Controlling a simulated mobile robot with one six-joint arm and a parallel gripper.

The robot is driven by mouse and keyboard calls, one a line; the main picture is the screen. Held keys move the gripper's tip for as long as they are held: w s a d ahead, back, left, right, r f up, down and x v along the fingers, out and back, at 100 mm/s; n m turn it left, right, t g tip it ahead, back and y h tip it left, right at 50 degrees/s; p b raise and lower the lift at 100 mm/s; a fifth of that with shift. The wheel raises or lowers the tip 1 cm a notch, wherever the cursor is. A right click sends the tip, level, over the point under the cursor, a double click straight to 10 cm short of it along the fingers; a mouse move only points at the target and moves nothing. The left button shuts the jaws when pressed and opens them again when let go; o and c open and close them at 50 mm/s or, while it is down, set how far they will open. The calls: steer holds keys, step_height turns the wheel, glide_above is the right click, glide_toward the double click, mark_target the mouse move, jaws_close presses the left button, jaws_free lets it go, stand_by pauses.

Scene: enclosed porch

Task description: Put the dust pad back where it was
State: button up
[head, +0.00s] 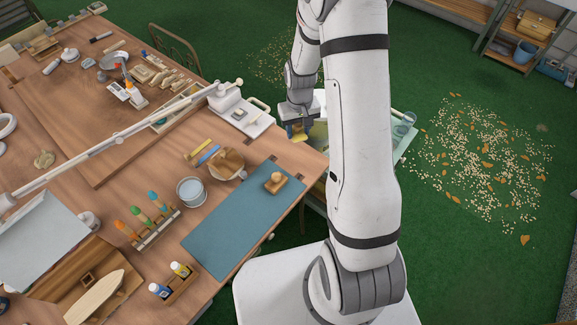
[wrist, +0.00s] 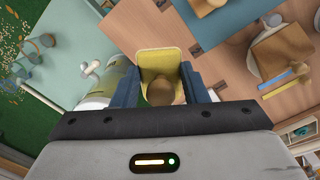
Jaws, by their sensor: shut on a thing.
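The dust pad, a yellow pad (wrist: 158,62) with a round wooden knob (wrist: 163,92), is between the blue fingers of my gripper (wrist: 158,88) in the wrist view. My gripper is shut on it. In the head view my gripper (head: 297,128) is beside the workbench's right corner, and a little of the yellow pad (head: 301,138) shows below it. The pad's height over the bench edge is hard to tell. The blue-green mat (head: 228,232) lies on the bench in front of my gripper.
A wooden block with a knob (head: 276,181) sits on the mat. A long lamp arm (head: 120,137) crosses the bench. Most of the mat is bare.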

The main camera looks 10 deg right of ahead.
mark_target(299, 134)
step_height(299, 134, down, 4)
steer(key=n+b, duration=0.3)
steer(key=b, duration=0.3)
steer(key=shift+s+d+r, duration=0.1)
steer(key=shift+s+d, duration=0.05)
steer(key=f+n+b, duration=0.1)
steer(key=f, duration=0.2)
steer(key=f+n+b, duration=0.1)
steer(key=f, duration=0.3)
steer(key=f+n, duration=0.1)
steer(key=f, duration=0.3)
steer(key=shift+s+d+n+b, duration=0.1)
steer(key=shift+s+n+b, duration=0.2)
steer(key=shift+b, duration=0.1)
steer(key=shift+f, duration=0.1)
steer(key=o, duration=0.9)
